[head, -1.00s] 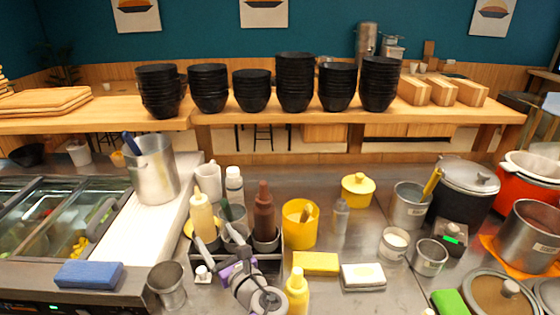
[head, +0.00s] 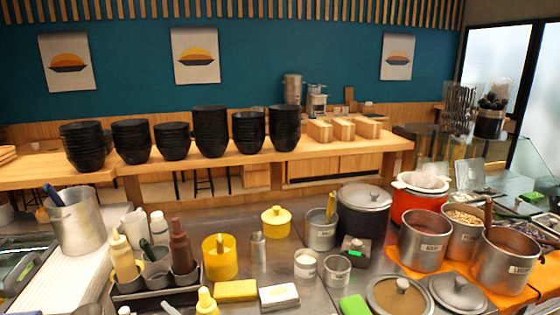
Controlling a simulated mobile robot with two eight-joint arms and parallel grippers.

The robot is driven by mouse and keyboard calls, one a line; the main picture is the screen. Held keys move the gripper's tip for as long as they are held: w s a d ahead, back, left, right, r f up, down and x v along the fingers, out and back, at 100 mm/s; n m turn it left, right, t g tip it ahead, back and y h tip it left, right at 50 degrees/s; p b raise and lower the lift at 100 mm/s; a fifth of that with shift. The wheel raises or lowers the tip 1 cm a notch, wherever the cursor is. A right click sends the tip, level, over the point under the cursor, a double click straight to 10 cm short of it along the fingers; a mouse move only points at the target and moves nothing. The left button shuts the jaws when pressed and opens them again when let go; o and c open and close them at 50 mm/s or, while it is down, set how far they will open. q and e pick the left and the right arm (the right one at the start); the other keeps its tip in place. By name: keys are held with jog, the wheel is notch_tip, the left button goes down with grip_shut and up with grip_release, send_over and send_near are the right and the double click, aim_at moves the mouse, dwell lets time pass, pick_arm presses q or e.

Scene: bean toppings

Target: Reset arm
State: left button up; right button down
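Neither of my grippers can be made out in the head view now. A small pale piece shows at the bottom edge, below the condiment caddy (head: 150,291); I cannot tell what it is. The caddy holds a pale yellow bottle (head: 122,258), a brown bottle (head: 181,248) and a grey cup. A yellow container (head: 219,262) stands to its right. On the right, an orange mat carries metal pots, among them a labelled pot (head: 424,243) and one filled with beans (head: 465,220).
Stacked black bowls (head: 211,132) line the wooden shelf (head: 330,157) behind the counter. A tall metal pot (head: 78,222) stands at left. Some bare counter shows behind the yellow container.

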pick_arm(q)
jog(key=s+a+f+n+g+h+p, duration=0.2)
jog(key=s+f+n+g+h+p, duration=0.25)
jog(key=s+n, duration=0.55)
jog(key=s+d+f+n+h, duration=0.4)
jog(key=s+d+n+h, duration=0.4)
jog(key=n, duration=0.6)
jog(key=d+g, duration=0.1)
jog(key=d, duration=0.1)
jog(key=shift+d+f+p, duration=0.25)
jog(key=shift+d+p, duration=0.05)
jog(key=shift+p, duration=0.1)
pick_arm(e)
notch_tip(320, 180, up, 7)
jog(key=w, duration=0.2)
jog(key=shift+a+f, duration=0.15)
jog(key=shift+a, duration=0.2)
